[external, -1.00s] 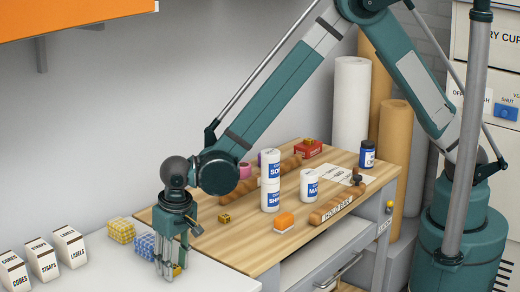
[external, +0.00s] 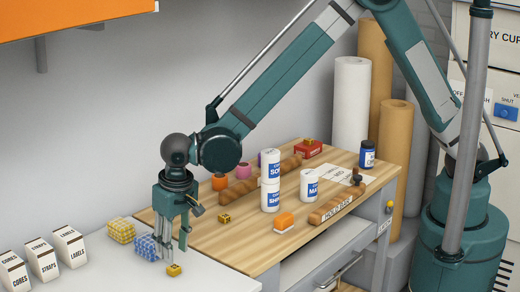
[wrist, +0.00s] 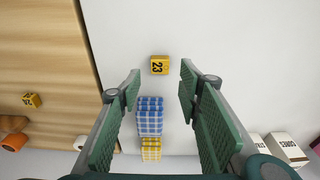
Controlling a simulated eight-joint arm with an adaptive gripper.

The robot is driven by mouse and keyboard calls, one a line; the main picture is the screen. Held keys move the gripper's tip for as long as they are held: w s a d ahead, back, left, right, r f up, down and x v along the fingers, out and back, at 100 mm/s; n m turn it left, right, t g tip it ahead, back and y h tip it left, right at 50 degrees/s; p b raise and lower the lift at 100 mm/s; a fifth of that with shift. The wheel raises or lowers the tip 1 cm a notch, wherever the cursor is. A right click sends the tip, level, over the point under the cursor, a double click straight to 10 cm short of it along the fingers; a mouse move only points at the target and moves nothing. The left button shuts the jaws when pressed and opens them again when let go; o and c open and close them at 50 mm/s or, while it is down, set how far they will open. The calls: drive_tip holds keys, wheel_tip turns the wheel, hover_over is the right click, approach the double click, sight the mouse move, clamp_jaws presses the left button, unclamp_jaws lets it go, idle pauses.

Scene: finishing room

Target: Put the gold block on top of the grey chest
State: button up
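A small gold block (external: 174,270) lies on the white counter near its front edge. In the wrist view this gold block (wrist: 159,65) shows "23" on its top and lies ahead of the gap between my fingers. My gripper (external: 170,256) is open, empty and just above the block. Its two green fingers also show apart in the wrist view (wrist: 160,88). A grey drawer unit (external: 350,248) with a wooden top stands right of the counter; it may be the grey chest. A second gold block (external: 224,218) sits on that wooden top.
White boxes (external: 70,246) stand at left.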

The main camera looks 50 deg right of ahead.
wheel_tip(320, 180, up, 6)
drive_tip(key=shift+s, duration=0.45)
idle(0.5)
idle(0.3)
drive_tip(key=w+d+r+t, duration=0.1)
drive_tip(key=d+r, duration=0.5)
drive_tip(key=d, duration=0.5)
drive_tip(key=w+d+r+y, duration=0.1)
drive_tip(key=d+r, duration=0.5)
drive_tip(key=d, duration=0.4)
drive_tip(key=w+d+r+t, duration=0.1)
drive_tip(key=d+r, duration=0.5)
drive_tip(key=d, duration=0.5)
drive_tip(key=s+d+t, duration=0.1)
drive_tip(key=s+d, duration=0.5)
drive_tip(key=d, duration=0.4)
drive_tip(key=s+d+r+t, duration=0.1)
drive_tip(key=s+d, duration=0.5)
drive_tip(key=d, duration=0.4)
drive_tip(key=s+d+r+t+h, duration=0.1)
drive_tip(key=s+d, duration=0.5)
drive_tip(key=d, duration=0.4)
